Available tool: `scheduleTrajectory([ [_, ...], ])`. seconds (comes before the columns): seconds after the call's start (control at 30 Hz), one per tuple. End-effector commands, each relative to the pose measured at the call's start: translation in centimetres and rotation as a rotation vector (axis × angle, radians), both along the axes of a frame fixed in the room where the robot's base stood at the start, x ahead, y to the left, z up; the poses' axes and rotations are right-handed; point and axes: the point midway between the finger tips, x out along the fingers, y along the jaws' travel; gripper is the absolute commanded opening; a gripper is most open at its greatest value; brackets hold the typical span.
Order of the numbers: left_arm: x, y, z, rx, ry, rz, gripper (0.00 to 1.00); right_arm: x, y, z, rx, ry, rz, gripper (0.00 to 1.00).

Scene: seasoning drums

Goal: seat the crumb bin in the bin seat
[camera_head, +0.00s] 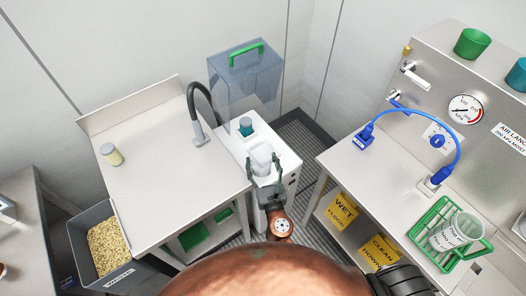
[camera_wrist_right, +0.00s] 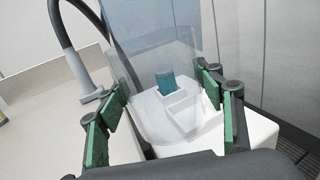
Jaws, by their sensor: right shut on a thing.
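The clear crumb bin (camera_head: 262,158) is between the jaws of my right gripper (camera_head: 263,177), above the front part of a white machine (camera_head: 281,150). In the right wrist view the bin (camera_wrist_right: 140,75) is a see-through tub between the green-padded fingers (camera_wrist_right: 160,112). White stepped shapes and a teal cylinder (camera_wrist_right: 166,82) show through or behind it. The bin seat cannot be clearly made out; the bin and gripper cover part of the machine. I cannot tell whether the bin touches the machine. My left gripper is not in view.
A bluish see-through box (camera_head: 240,85) with a green handle stands behind the machine. A steel bench (camera_head: 160,170) with a black hose (camera_head: 192,96) is left. A second bench (camera_head: 385,190) with a blue hose and a green rack (camera_head: 442,262) is right. A waste tub (camera_head: 78,240) stands lower left.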

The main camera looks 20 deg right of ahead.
Motion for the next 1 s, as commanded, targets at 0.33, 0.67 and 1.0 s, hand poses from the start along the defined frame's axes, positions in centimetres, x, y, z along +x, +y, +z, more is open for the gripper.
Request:
scheduleTrajectory([
  [0.33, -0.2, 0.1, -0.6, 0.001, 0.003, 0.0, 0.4, 5.7, -0.5, -1.6, -0.004, 0.004, 0.002, 0.31],
  [0.67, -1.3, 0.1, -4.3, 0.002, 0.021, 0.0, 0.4, 11.6, -3.7, -6.7, -0.004, 0.009, 0.0, 0.31],
  [1.0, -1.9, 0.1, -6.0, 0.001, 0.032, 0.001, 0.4, 13.6, -4.8, -8.8, -0.001, 0.005, 0.001, 0.31],
])
